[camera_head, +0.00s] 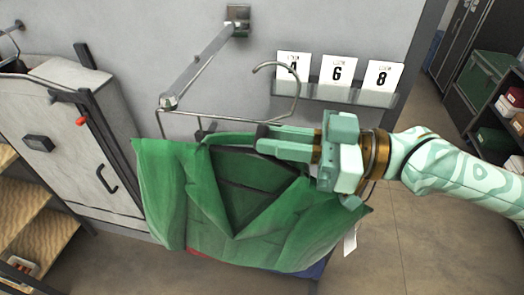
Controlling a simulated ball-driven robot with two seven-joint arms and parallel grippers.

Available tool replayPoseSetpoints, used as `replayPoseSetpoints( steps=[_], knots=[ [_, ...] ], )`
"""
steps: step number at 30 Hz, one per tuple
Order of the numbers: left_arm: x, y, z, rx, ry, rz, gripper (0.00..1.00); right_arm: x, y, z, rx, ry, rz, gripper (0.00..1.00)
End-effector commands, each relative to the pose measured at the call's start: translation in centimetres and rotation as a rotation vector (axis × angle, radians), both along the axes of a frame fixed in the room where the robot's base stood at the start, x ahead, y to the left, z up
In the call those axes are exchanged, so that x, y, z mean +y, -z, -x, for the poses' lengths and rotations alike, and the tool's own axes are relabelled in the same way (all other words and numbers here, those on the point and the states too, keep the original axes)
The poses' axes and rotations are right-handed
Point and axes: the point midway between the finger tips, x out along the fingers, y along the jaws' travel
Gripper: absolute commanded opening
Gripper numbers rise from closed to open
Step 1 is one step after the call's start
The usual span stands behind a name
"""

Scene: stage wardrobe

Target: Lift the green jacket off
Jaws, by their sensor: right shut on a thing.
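The green jacket (165,185) hangs spread out in the middle of the view, its dark lining showing at the open collar. A metal hanger hook (297,85) rises above its collar. The hook's curved tip appears to the right of the wall rail (205,62), with a gap between them in the picture. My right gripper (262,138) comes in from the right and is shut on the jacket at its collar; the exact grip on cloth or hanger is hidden. My left gripper is not in view.
Number cards 6 (337,70) and 8 (384,76) stand on a small wall ledge. A pale cabinet (65,140) and wooden steps (25,215) are at left. Shelves with a green case (488,78) stand at right. Red and blue things show partly below the jacket. Floor is clear at lower right.

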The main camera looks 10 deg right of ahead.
Motion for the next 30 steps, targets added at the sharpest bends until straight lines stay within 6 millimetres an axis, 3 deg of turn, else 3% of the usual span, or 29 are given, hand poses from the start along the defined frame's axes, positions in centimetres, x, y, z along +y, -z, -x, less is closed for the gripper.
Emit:
replayPoseSetpoints(
  steps=[3, 14, 21, 30],
  knots=[
    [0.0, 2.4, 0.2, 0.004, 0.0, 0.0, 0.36, -1.0, 0.7, 0.3, -0.003, 0.001, 0.002, 0.0],
    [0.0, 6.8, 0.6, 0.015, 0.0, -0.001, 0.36, -3.6, 0.6, 1.2, -0.001, 0.001, 0.003, 0.0],
    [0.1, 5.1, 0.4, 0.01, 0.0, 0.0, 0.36, -6.0, 0.0, 2.0, 0.007, 0.003, 0.003, 0.0],
    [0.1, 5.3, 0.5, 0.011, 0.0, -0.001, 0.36, -8.6, 0.2, 2.8, 0.006, 0.001, 0.0, 0.0]
  ],
)
